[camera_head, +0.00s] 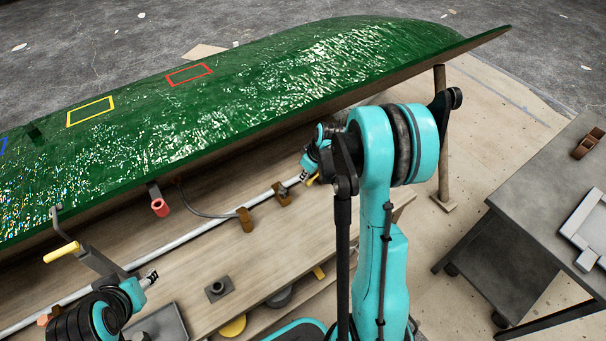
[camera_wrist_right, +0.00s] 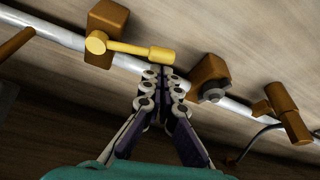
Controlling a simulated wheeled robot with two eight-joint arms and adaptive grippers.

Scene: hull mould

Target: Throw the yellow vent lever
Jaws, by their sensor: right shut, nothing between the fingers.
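The yellow vent lever (camera_wrist_right: 128,47) is in the right wrist view. Its round hub sits at a brown block on the pale pipe, and its arm points right, roughly along the pipe, to a thicker knob. In the head view only a small yellow piece of it (camera_head: 312,180) shows beside my right gripper (camera_head: 304,176). In the right wrist view my right gripper (camera_wrist_right: 165,78) is shut and empty, its fingertips right by the knob. I cannot tell whether they touch it. My left gripper (camera_head: 151,277) is at lower left in the head view, with its finger opening unclear.
The pale pipe (camera_head: 205,228) runs along the wooden bench below the green hull mould (camera_head: 260,85). Brown blocks (camera_wrist_right: 208,74) and a brown valve-like part (camera_wrist_right: 285,112) stand along it. A yellow-handled bracket (camera_head: 62,252) hangs near my left arm. A grey table (camera_head: 520,200) stands at right.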

